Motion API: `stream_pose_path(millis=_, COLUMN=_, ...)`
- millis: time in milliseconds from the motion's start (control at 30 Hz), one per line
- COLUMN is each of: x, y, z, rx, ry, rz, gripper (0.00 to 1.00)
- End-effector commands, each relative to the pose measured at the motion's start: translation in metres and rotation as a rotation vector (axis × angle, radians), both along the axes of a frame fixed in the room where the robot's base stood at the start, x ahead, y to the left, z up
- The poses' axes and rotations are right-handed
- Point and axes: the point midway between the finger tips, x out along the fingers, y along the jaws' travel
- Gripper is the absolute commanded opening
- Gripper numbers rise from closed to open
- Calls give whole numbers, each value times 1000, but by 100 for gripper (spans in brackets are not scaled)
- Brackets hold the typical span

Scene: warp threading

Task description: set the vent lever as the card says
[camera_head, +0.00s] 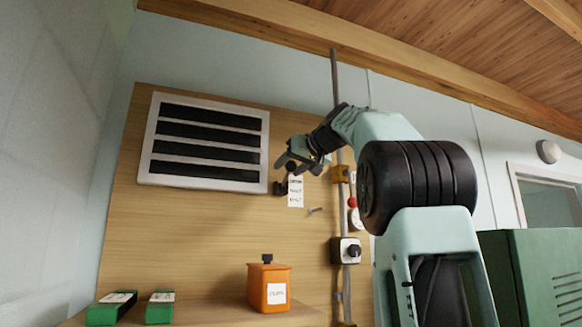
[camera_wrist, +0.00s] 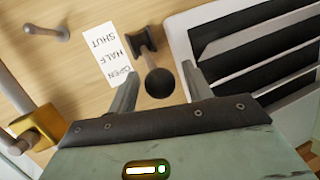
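The vent lever shows in the wrist view as a black pivot (camera_wrist: 143,38) with a short arm ending in a round black knob (camera_wrist: 160,82). My gripper (camera_wrist: 160,88) is open, with one finger on each side of the knob and gaps to both. In the head view my gripper (camera_head: 298,166) is at the wall board, right of the vent (camera_head: 205,142), and the knob (camera_head: 291,166) is above the lever's pivot. The white card (camera_wrist: 108,55) beside the lever reads OPEN, HALF, SHUT, upside down in the wrist view. I cannot make out any mark choosing one.
A grey vertical pipe (camera_head: 335,75) runs just right of the lever. A peg (camera_head: 314,210) sticks out below the card (camera_head: 295,190). A switch box (camera_head: 347,251) is lower.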

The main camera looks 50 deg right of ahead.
Motion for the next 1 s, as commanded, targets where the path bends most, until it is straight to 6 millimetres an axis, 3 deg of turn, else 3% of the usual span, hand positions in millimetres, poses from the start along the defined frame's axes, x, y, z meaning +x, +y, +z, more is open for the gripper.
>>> stream_pose_path(millis=267, x=-17, y=4, z=4, rx=-2, ry=-4, rz=-3, gripper=50)
stream_pose_path(millis=800, x=-129, y=36, z=35, rx=-1, ry=-3, rz=-1, gripper=50)
stream_pose_path(millis=1000, x=-154, y=44, z=43, rx=-1, ry=-2, rz=0, gripper=50)
